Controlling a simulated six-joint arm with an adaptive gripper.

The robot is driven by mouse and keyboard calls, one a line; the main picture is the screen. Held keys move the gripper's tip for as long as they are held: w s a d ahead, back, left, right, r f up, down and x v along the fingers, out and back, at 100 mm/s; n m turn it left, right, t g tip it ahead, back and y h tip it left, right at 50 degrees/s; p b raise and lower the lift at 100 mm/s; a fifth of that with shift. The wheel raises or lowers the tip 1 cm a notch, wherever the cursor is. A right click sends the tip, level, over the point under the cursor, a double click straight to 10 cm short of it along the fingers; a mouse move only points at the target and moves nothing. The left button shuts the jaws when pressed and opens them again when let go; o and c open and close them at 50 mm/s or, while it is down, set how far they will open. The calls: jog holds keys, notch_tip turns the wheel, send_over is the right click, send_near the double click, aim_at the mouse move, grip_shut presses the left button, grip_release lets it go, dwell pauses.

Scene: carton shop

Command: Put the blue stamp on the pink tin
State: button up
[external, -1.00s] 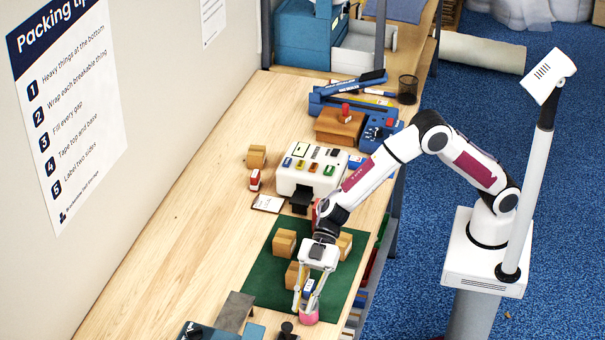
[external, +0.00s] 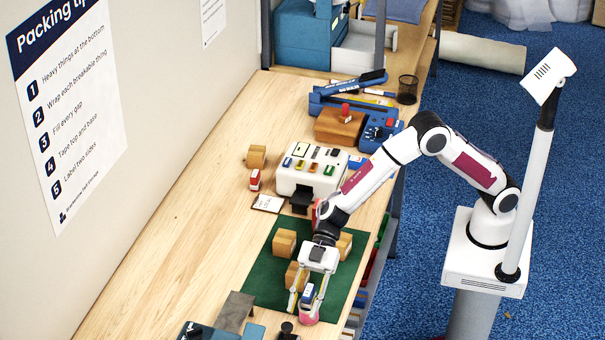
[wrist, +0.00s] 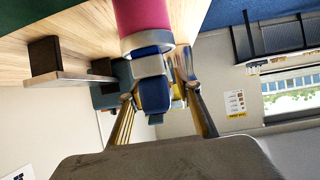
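The blue stamp (external: 308,294) with a white part stands between the fingers of my gripper (external: 306,306). In the wrist view the stamp (wrist: 153,92) meets the rimmed end of the pink tin (wrist: 143,14). In the external view the pink tin (external: 308,318) is directly under the stamp, near the front edge of the green mat. My gripper points down, and its fingers (wrist: 160,105) are spread on both sides of the stamp with gaps showing. The fingers partly cover the tin and stamp in the external view.
Wooden blocks (external: 284,242) stand on the green mat (external: 263,277) close to my gripper. A white machine (external: 312,170) stands further back. The table's left side is clear.

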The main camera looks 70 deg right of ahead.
jog(key=shift+r, duration=0.1)
jog(key=shift+r, duration=0.45)
jog(key=v, duration=1.2)
jog(key=shift+f, duration=0.1)
dwell(0.3)
